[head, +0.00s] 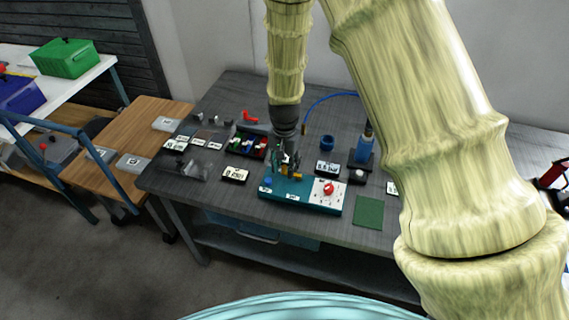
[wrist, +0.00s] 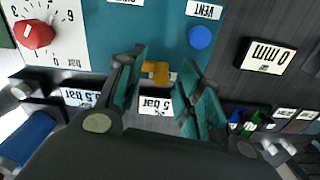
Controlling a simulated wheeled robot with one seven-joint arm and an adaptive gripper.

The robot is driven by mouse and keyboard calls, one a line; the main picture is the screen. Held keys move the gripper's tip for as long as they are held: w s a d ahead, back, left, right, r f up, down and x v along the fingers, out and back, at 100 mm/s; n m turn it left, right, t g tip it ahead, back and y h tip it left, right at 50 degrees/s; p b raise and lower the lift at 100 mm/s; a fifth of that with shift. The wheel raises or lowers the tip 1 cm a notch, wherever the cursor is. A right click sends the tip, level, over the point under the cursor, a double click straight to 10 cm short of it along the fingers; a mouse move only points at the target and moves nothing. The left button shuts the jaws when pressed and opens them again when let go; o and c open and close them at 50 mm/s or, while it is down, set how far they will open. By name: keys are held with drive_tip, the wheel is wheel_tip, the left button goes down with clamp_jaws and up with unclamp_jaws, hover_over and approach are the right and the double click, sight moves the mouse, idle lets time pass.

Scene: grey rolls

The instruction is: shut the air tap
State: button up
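The air tap is a small yellow, bent lever (wrist: 155,70) on the teal panel (wrist: 165,30). In the wrist view it lies between my fingertips. In the head view the yellow lever (head: 296,174) shows just below my gripper (head: 288,164), which points down over the left half of the panel. My gripper in the wrist view (wrist: 164,66) has its two teal fingers apart, one on each side of the lever. I cannot tell whether either finger touches it.
A red knob (head: 328,188) on a white dial sits on the panel's right part. A blue button (wrist: 200,37) is beside the VENT label. A tray of coloured parts (head: 247,146) is left.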

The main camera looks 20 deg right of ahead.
clamp_jaws()
